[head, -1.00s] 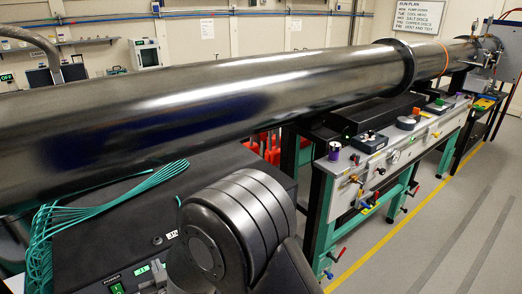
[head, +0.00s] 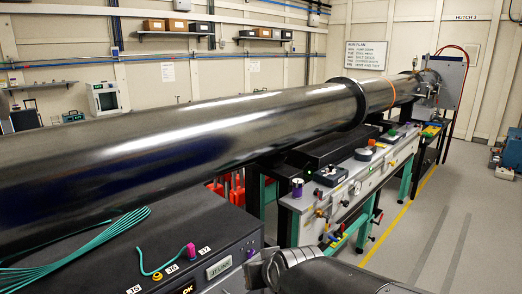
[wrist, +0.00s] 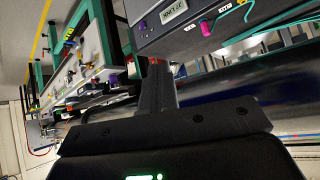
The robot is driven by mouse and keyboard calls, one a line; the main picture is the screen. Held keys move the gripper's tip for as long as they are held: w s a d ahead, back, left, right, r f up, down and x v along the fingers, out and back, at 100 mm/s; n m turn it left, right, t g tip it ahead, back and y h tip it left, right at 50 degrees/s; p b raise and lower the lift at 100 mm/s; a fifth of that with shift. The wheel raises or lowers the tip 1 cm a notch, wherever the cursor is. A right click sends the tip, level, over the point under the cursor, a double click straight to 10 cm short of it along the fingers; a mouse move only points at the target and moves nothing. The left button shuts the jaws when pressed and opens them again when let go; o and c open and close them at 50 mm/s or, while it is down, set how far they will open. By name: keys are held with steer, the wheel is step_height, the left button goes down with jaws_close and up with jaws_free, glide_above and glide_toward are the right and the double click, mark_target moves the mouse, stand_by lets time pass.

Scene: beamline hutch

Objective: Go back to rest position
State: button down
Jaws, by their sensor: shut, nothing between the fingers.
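My gripper (wrist: 157,64) shows in the wrist view as a dark pair of fingers with red at the tips, closed together and empty. It is in the air, with a black box with a display (wrist: 178,12) and a magenta cap (wrist: 207,27) behind it. In the head view only a dark grey link of my arm shows at the bottom edge; the gripper itself is outside that picture.
A long steel beam pipe (head: 215,130) crosses over the black box (head: 205,250) with green cables (head: 85,245). A bench with valves and knobs (head: 340,185) stands to the right.

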steer(key=s+d+r+m+g+h, duration=0.2)
steer(key=s+d+m+g+h, duration=0.1)
steer(key=s+d, duration=1.1)
steer(key=shift+s+d, duration=0.3)
